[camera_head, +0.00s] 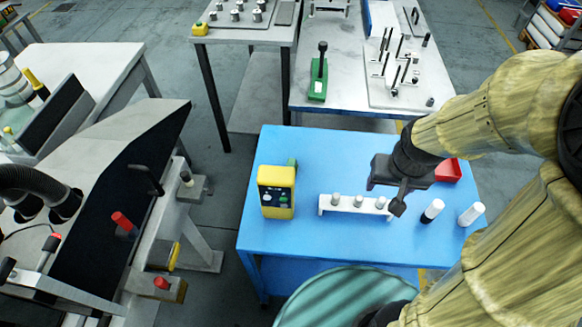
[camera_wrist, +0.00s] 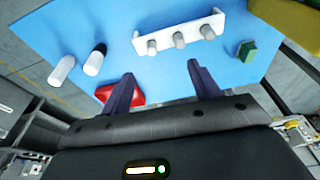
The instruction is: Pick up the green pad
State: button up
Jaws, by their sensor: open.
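The green pad (camera_head: 292,163) is a small green block on the blue table, partly hidden behind the yellow control box in the head view. In the wrist view the pad (camera_wrist: 247,51) shows more fully, to the right of the right finger and near the white rack. My gripper (camera_head: 398,207) is above the table's right half, well to the right of the pad. Its two fingers (camera_wrist: 161,72) are spread apart with nothing between them.
A yellow control box (camera_head: 276,190) stands just in front of the pad. A white rack (camera_head: 327,205) with three grey cylinders lies between pad and gripper. Two white bottles (camera_head: 433,210) and a red tray (camera_head: 448,171) are at the right. The table's back left (camera_head: 310,140) is clear.

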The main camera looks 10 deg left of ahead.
jog(key=w+a+r+g+p, duration=0.1)
jog(key=w+a+p, duration=0.2)
jog(key=w+a, duration=0.7)
jog(key=g+p, duration=0.2)
jog(key=p, duration=0.1)
send_over(291, 163)
jog(key=f, duration=0.2)
jog(key=shift+s+r+m, duration=0.15)
jog(key=shift+r+m, duration=0.1)
jog(key=shift+m, duration=0.05)
notch_tip(291, 163, down, 12)
jog(key=p, duration=0.3)
jog(key=shift+d+f, duration=0.1)
jog(key=shift+w+f+p, duration=0.2)
jog(key=shift+f+p, duration=1.2)
jog(key=shift+f, duration=1.2)
